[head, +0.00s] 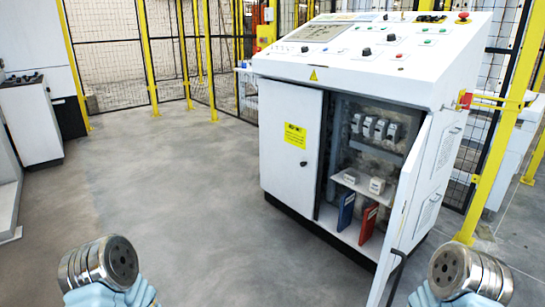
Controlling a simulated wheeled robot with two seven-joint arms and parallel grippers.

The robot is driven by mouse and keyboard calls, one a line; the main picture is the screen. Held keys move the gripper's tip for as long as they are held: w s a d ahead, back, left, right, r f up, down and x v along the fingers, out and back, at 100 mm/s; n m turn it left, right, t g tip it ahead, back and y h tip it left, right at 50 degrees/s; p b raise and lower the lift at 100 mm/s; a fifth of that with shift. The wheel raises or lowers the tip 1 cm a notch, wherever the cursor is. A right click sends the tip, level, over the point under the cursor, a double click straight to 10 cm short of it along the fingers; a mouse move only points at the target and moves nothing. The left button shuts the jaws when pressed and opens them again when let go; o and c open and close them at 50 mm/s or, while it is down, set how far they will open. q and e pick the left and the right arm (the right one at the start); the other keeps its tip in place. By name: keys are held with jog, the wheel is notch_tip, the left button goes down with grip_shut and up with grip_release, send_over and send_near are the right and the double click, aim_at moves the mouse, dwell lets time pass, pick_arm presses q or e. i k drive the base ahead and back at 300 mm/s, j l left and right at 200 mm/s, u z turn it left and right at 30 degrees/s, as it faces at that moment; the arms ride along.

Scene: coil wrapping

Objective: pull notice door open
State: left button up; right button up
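The white cabinet (375,45) stands right of centre under a sloped control panel. Its left door (280,180) carries a yellow notice (295,135) and a small dark knob (303,163) near its right edge. This notice door is shut flush with the cabinet front. The right door (404,205) stands swung open toward me, with a dark bar handle (398,258) low on it. My two arms show only as metal, round-ended parts at the bottom left and bottom right, both apart from the cabinet. No gripper fingers are visible.
The open right half shows electrical modules (374,127), a shelf with small boxes (376,186), a blue binder (346,211) and a red binder (368,222). Yellow posts (148,55) and mesh fencing stand behind. The grey floor (170,190) left of the cabinet is clear.

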aim_at(293, 118)
jog(key=i+j, duration=1.05)
jog(key=j+u, duration=0.05)
jog(key=j, duration=0.1)
